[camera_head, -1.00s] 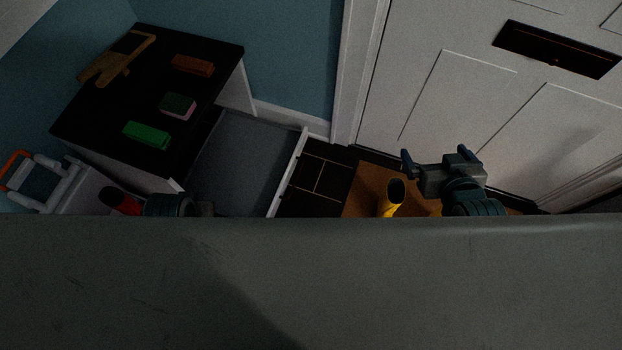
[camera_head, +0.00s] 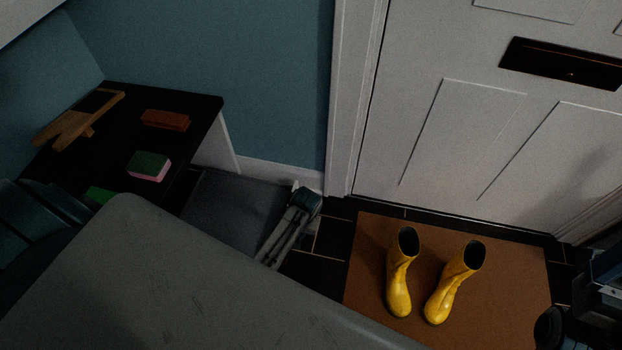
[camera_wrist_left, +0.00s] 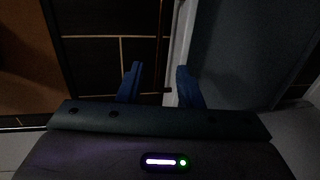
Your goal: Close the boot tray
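The boot tray (camera_head: 235,210) is a grey drawer-like tray pulled out from under a black-topped cabinet (camera_head: 110,160). Its pale front panel (camera_wrist_left: 183,35) runs up the left wrist view, with the grey tray interior to its right. My left gripper (camera_wrist_left: 158,78) is open, its two blue fingers apart at the panel; the right finger overlaps the panel and the left one is over the dark floor. I cannot tell whether it touches. In the head view the left gripper (camera_head: 304,200) is at the tray's front edge. Dark parts of my right arm show at the right edge; its fingertips are unclear.
Yellow boots (camera_head: 400,275) stand on a brown mat (camera_head: 525,290) right of the tray, before a white door (camera_head: 450,130). A green-and-pink sponge (camera_head: 149,166), a brown brush (camera_head: 165,119) and a wooden item (camera_head: 80,125) lie on the cabinet top. Dark tiled floor separates tray and mat.

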